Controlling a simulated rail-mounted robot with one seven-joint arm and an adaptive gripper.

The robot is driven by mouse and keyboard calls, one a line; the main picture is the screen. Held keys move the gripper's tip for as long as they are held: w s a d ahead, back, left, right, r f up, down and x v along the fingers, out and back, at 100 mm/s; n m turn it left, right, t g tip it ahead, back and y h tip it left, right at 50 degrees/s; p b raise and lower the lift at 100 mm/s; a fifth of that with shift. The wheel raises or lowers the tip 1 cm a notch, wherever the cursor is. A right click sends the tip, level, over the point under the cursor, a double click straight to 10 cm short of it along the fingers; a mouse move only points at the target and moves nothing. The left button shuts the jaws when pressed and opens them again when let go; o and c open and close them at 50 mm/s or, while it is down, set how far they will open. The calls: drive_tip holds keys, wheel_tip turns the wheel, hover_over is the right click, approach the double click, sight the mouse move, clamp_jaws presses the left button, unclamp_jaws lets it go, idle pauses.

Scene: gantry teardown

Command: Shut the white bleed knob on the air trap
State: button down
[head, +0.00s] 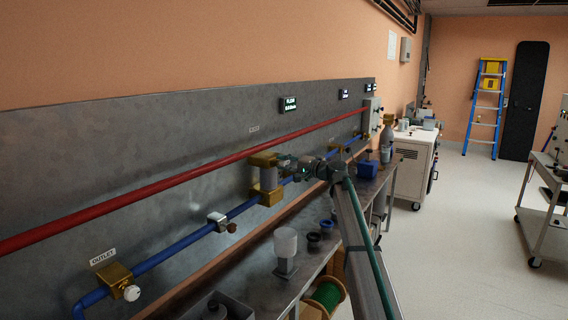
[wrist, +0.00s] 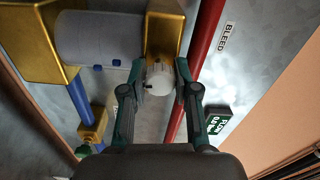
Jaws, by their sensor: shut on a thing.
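The air trap (head: 268,178) is a pale grey cylinder between gold end blocks, mounted on the wall panel; it also shows in the wrist view (wrist: 98,38). The white bleed knob (wrist: 158,78) sits at the trap's gold block (wrist: 165,30), with a small dark mark on its face. My gripper (wrist: 159,72) has one teal-and-grey finger on each side of the knob and is shut on it. In the head view my gripper (head: 289,163) reaches the trap's upper block from the right. The knob cannot be made out clearly there.
A red pipe (head: 185,181) runs just above the trap, close to my finger in the wrist view. A blue pipe (head: 180,248) runs below, with an outlet valve (head: 121,282) at left. A white cup-shaped part (head: 286,243) stands on the bench.

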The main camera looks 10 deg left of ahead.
drive_tip(key=shift+m, duration=0.8)
drive_tip(key=c, duration=0.9)
unclamp_jaws()
drive_tip(key=shift+o, duration=0.2)
drive_tip(key=v, duration=1.2)
